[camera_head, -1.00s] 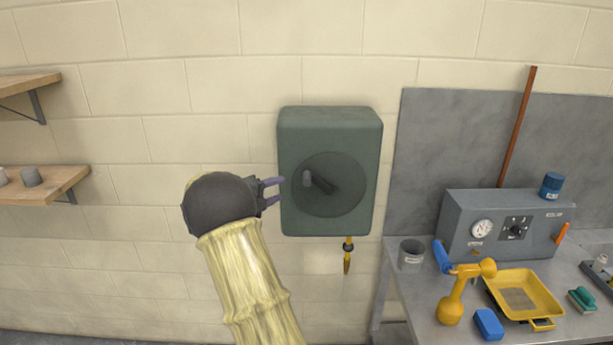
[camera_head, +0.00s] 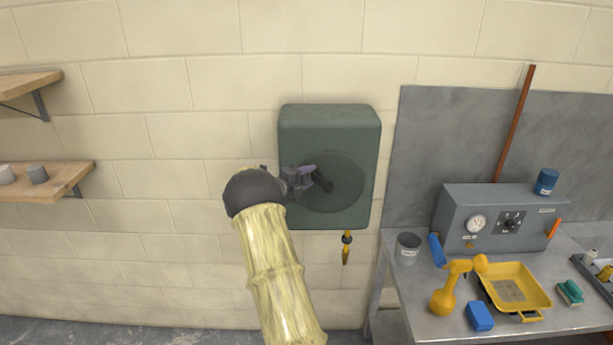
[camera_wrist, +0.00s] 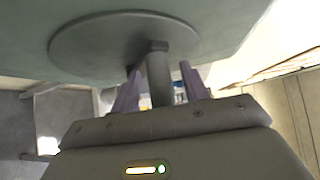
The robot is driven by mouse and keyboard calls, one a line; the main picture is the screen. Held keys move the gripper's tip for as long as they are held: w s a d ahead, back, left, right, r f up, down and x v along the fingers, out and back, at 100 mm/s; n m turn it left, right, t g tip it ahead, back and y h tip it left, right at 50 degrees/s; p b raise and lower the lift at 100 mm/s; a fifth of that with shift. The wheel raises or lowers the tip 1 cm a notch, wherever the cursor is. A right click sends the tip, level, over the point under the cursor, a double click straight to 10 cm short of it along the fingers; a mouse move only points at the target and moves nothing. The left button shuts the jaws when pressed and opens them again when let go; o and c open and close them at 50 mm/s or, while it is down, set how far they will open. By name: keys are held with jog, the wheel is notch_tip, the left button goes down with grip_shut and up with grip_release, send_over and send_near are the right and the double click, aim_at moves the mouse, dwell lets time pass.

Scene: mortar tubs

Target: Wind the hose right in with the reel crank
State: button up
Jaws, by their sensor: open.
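The hose reel (camera_head: 328,120) is a dark green box on the block wall, with a round disc (camera_head: 345,185) on its front. The black crank arm (camera_head: 323,183) sits on the disc, its handle end toward the left. The yellow hose nozzle (camera_head: 346,248) hangs just below the box. My gripper (camera_head: 308,172) is at the crank handle. In the wrist view the grey handle (camera_wrist: 158,78) stands between the two purple fingers of my gripper (camera_wrist: 160,90), with gaps on both sides. The fingers are open. In the head view my gripper partly hides the handle.
A metal bench (camera_head: 400,290) at the right holds a grey control box (camera_head: 490,220), a grey cup (camera_head: 407,248), a yellow tray (camera_head: 535,300) and a blue block (camera_head: 480,316). Wooden shelves (camera_head: 60,182) are at the far left. The wall left of the reel is clear.

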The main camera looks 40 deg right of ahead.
grip_shut()
jog(key=shift+s+d+r+b, duration=0.15)
jog(key=shift+d+r+b, duration=0.05)
jog(key=shift+b, duration=0.15)
dwell(0.3)
